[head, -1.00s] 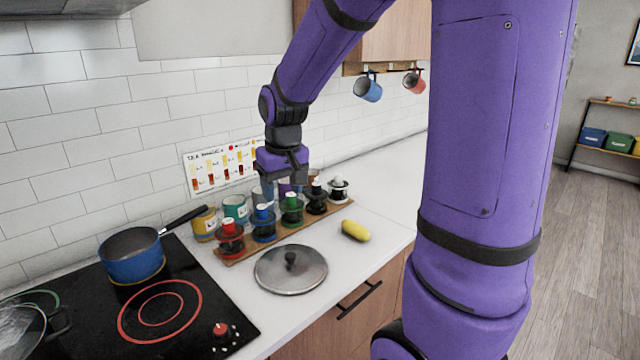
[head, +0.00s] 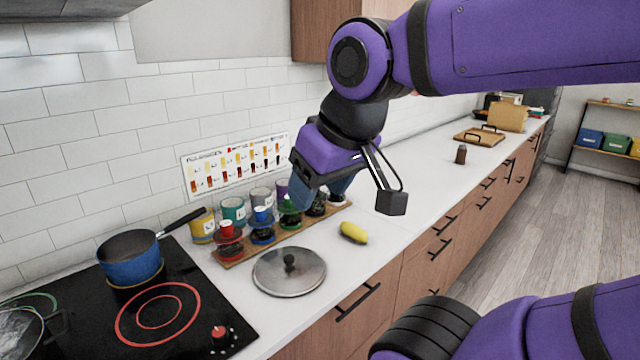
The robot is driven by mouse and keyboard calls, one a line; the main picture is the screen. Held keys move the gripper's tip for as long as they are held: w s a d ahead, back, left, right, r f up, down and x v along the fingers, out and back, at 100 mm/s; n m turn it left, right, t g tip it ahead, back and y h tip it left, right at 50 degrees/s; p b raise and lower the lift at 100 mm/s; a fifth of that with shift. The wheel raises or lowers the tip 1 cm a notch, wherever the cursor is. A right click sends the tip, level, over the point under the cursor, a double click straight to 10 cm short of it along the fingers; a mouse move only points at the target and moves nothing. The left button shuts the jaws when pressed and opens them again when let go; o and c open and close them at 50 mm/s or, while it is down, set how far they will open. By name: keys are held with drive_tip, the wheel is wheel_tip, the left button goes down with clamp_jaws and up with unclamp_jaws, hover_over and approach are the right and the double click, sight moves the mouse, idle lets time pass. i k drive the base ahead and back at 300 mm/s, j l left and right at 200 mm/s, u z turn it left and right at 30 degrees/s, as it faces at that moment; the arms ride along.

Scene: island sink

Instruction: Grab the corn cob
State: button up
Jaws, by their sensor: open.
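The yellow corn cob (head: 354,232) lies on the white counter, right of the round metal lid and behind the counter's front edge. It is in full view and nothing covers it. My gripper (head: 348,201) hangs above and behind it in the head view, tilted, with its jaws spread wide and empty. A dark block-shaped fingertip shows on the right side; the left finger is partly lost against the canisters. The jaws are apart from the cob.
The metal lid (head: 289,271) lies left of the cob. A wooden rack (head: 240,254) with several colored-top jars stands behind it, and canisters stand along the wall. A blue pan (head: 131,256) is on the stove at left. The counter right of the cob is clear.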

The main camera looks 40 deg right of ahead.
sight(359, 235)
drive_tip(key=l, duration=1.3)
